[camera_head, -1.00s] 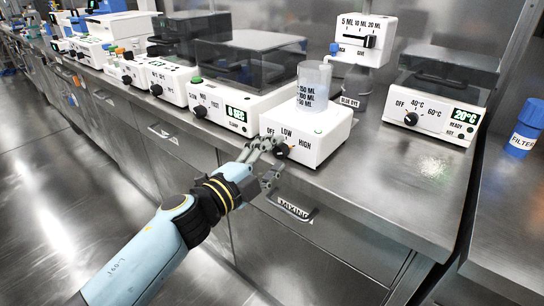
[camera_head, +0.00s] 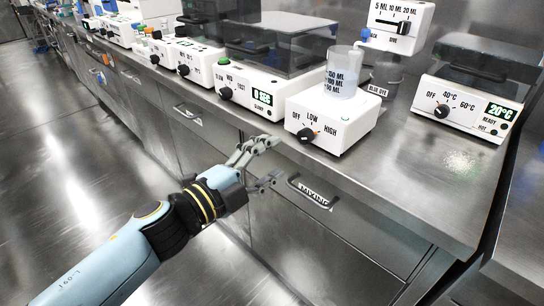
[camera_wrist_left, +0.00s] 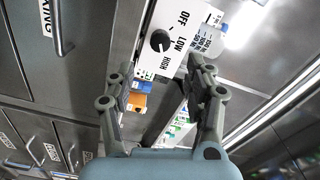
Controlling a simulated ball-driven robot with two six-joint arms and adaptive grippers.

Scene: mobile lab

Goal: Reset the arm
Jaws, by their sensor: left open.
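My left arm comes in from the lower left in the head view. Its gripper (camera_head: 268,164) is open and empty, in front of the counter's front edge and to the left of the mixer's dial. The white mixer (camera_head: 343,118) stands on the counter with a beaker (camera_head: 342,75) on top. My right gripper is not in view.
The steel counter (camera_head: 440,190) has bare room right of the mixer. A drawer handle (camera_head: 312,192) labelled MIXING juts out below the mixer. A heater (camera_head: 468,100) reading 20°C, a blue dye dispenser (camera_head: 398,25) and a timer device (camera_head: 262,85) stand around. The floor at left is clear.

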